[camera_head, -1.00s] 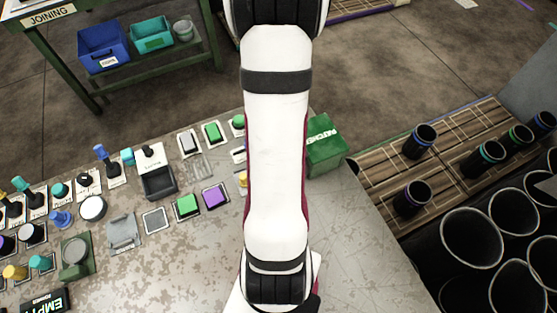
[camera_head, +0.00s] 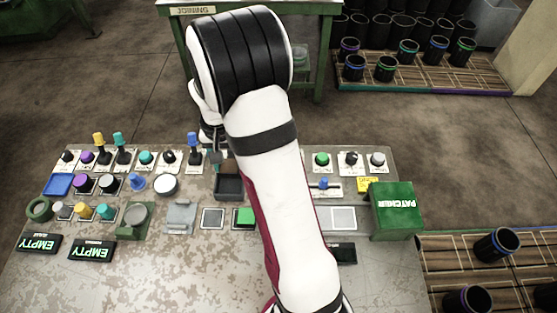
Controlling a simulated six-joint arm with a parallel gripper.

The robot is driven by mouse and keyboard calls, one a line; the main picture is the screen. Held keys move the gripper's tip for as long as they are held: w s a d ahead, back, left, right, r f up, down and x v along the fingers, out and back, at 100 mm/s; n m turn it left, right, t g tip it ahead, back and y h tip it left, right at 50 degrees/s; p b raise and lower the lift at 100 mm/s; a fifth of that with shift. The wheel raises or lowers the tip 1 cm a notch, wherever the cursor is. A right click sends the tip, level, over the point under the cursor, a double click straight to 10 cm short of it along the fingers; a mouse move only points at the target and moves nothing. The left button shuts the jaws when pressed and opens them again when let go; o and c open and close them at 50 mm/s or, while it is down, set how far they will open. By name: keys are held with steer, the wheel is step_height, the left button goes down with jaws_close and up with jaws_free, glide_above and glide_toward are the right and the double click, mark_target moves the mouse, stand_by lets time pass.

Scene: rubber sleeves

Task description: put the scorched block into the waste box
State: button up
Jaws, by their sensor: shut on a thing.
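My gripper (camera_head: 216,148) is partly visible left of my arm, above the far row of controls on the panel. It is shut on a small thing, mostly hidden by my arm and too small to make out. A small brownish patch (camera_head: 229,165) shows just beside the fingers, above a dark open tray (camera_head: 229,188). I cannot tell whether that patch is the scorched block in the grip or part of the panel. I see no box that I can clearly name as the waste box.
The worn panel (camera_head: 150,275) carries several knobs, levers and buttons, some standing tall, such as the blue lever (camera_head: 193,143). A green box marked PATCHER (camera_head: 398,212) stands at its right. A green JOINING bench (camera_head: 250,8) and racks of black sleeves (camera_head: 405,80) lie beyond.

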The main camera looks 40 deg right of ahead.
steer(key=shift+w+a+f, duration=0.1)
steer(key=shift+w+a, duration=0.2)
steer(key=shift+a, duration=0.15)
steer(key=shift+a+f, duration=0.1)
steer(key=shift+f, duration=2.35)
steer(key=o, duration=1.4)
steer(key=shift+o, duration=0.2)
steer(key=shift+r, duration=3.55)
